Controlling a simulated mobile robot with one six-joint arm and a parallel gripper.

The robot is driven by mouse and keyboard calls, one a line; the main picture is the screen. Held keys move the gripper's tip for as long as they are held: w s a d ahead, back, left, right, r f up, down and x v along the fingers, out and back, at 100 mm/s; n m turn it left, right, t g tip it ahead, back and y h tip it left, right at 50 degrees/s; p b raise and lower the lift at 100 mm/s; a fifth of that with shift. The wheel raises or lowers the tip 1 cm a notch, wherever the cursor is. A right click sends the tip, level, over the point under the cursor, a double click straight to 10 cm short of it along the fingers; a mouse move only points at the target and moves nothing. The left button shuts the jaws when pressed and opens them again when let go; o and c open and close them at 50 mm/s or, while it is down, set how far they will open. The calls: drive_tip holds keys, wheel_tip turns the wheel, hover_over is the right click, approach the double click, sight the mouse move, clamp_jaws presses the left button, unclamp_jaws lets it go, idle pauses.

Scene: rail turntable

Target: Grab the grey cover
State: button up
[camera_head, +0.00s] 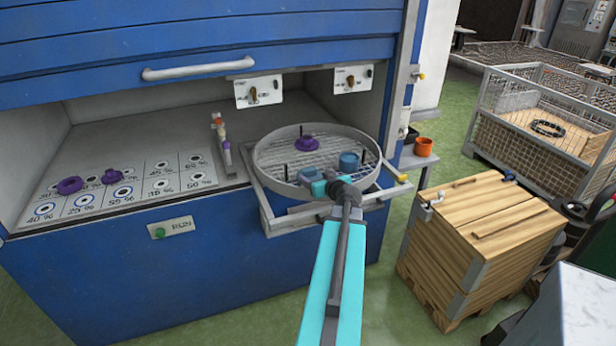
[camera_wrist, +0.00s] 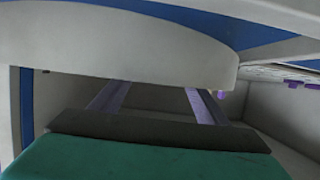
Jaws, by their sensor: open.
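I cannot surely tell any thing here as the grey cover. A round grey ring (camera_head: 262,168) with a wire mesh floor sits on a pale frame at the front of the blue cabinet; it holds a purple knobbed piece (camera_head: 307,143) and a blue round piece (camera_head: 349,161). My gripper (camera_wrist: 155,88) is open and empty, its two fingers apart. In the wrist view a large grey curved wall (camera_wrist: 130,45), seemingly this ring, crosses above and in front of the fingers. In the head view my teal wrist is at the ring's near edge, and the fingers are not clear.
The bench (camera_head: 130,190) left of the ring has a marked panel with purple rings (camera_head: 70,185) and a small upright lever (camera_head: 222,140). An orange cup (camera_head: 423,146) stands on a side shelf. A wooden crate (camera_head: 480,230) and a mesh cage (camera_head: 540,125) stand right.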

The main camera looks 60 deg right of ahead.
sight(310, 171)
drive_tip(key=shift+w+d+f, duration=0.15)
drive_tip(key=shift+w+d, duration=0.05)
drive_tip(key=shift+w, duration=0.2)
drive_tip(key=shift+r+p+x, duration=0.15)
drive_tip(key=shift+p+x, duration=0.4)
drive_tip(key=shift+x, duration=0.15)
drive_tip(key=shift+r+p+x, duration=0.15)
drive_tip(key=shift+p+x, duration=0.4)
drive_tip(key=shift+x, duration=0.2)
drive_tip(key=shift+p+x, duration=0.45)
drive_tip(key=shift+x, duration=0.8)
drive_tip(key=shift+f, duration=0.1)
drive_tip(key=c, duration=1.5)
wheel_tip(310, 171, up, 10)
drive_tip(key=b, duration=0.2)
